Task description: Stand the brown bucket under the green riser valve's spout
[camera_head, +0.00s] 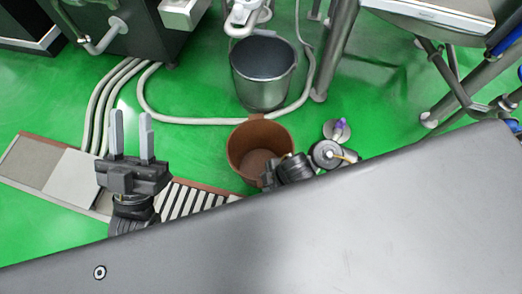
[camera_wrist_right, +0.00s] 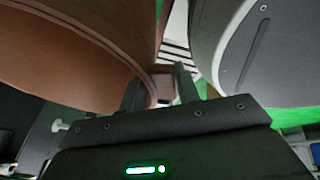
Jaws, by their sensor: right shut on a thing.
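The brown bucket (camera_head: 246,137) is upright and open at the top in the head view, in front of a grey metal bucket. My right gripper (camera_head: 269,179) is at its near right side, mostly hidden by its own wrist. In the right wrist view the bucket's brown wall (camera_wrist_right: 75,50) fills the upper left, and my right gripper (camera_wrist_right: 160,88) is shut on a brown tab at its side. I cannot tell whether the bucket touches the floor. My left gripper (camera_head: 131,135) is open and empty, fingers pointing up the picture. I cannot make out a green riser valve.
The grey metal bucket (camera_head: 262,92) stands below a pale fitting (camera_head: 246,14) at the top. A pale hose (camera_head: 185,121) curves over the green floor. A striped floor drain (camera_head: 190,200) lies left of the brown bucket. Metal legs (camera_head: 335,50) stand to the right.

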